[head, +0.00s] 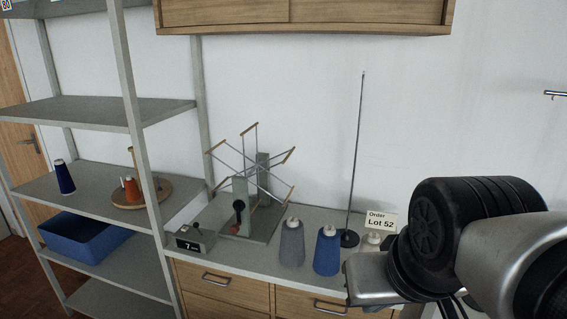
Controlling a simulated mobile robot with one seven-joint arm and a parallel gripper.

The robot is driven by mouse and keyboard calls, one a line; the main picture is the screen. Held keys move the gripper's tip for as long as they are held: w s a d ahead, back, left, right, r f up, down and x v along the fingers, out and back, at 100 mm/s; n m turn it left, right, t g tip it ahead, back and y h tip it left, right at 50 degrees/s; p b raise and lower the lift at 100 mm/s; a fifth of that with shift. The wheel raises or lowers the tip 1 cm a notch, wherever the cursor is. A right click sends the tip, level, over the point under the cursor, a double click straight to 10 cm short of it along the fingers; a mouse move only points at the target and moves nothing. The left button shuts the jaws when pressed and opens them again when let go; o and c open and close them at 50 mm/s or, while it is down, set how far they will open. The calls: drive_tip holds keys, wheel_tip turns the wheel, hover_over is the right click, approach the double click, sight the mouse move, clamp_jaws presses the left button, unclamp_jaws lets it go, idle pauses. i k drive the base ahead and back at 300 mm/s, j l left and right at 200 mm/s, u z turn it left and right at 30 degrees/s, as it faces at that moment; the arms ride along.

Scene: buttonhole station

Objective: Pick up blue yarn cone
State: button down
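A blue yarn cone (327,254) stands upright on the grey counter (262,262), just right of a grey yarn cone (292,247), with a small gap between them. A second, darker blue cone (64,179) stands on the middle shelf at the left. My arm comes in from the right, over the counter's right part. My gripper (374,286) seems to be the silver part at the arm's lower left, close to the right of the blue cone in the picture. Its fingers cannot be made out.
A yarn swift (252,178) stands behind the cones on the counter, with a counter box (190,240) at its left. A blue bin (82,240) sits on the shelving.

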sight(327, 256)
drive_tip(key=z, duration=1.4)
drive_tip(key=u, duration=1.35)
drive_tip(key=i+j+z, duration=0.55)
drive_tip(key=i+j, duration=0.2)
drive_tip(key=j, duration=0.1)
